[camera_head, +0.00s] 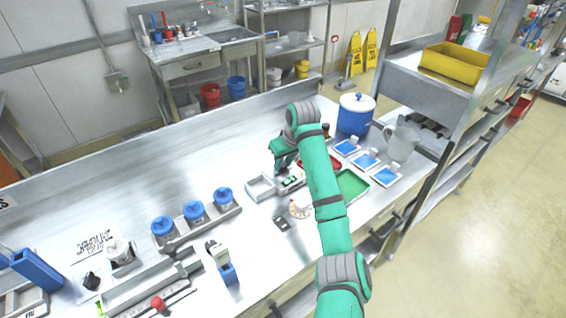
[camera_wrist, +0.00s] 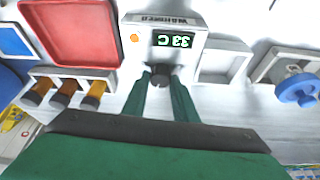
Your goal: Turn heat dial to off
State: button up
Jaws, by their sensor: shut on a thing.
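The warmer (camera_head: 291,183) is a small white box with a green-lit display on the steel bench. In the wrist view its front panel (camera_wrist: 198,42) has a display (camera_wrist: 174,40) that seems to read 33 C, with an orange light (camera_wrist: 134,38) beside it. The dark heat dial (camera_wrist: 160,77) sits by the panel's edge, between my green fingertips. My gripper (camera_wrist: 160,84) is shut on the dial; the fingers cover part of it and its marking cannot be read. In the head view my gripper (camera_head: 284,164) is at the warmer and the dial is hidden.
A red tray (camera_wrist: 72,32) and a white open box (camera_wrist: 226,62) flank the warmer. Amber bottles (camera_wrist: 64,93) stand in a rack close to my gripper. A green tray (camera_head: 352,185), blue-lidded jars (camera_head: 194,210) and a blue pot (camera_head: 355,115) are also on the bench.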

jog(key=shift+d+n, duration=0.1)
jog(key=shift+n, duration=0.4)
jog(key=shift+y, duration=0.3)
jog(key=o, duration=1)
jog(key=shift+o, duration=0.2)
jog(key=shift+r, duration=0.1)
jog(key=v, duration=1)
jog(key=shift+r, duration=0.3)
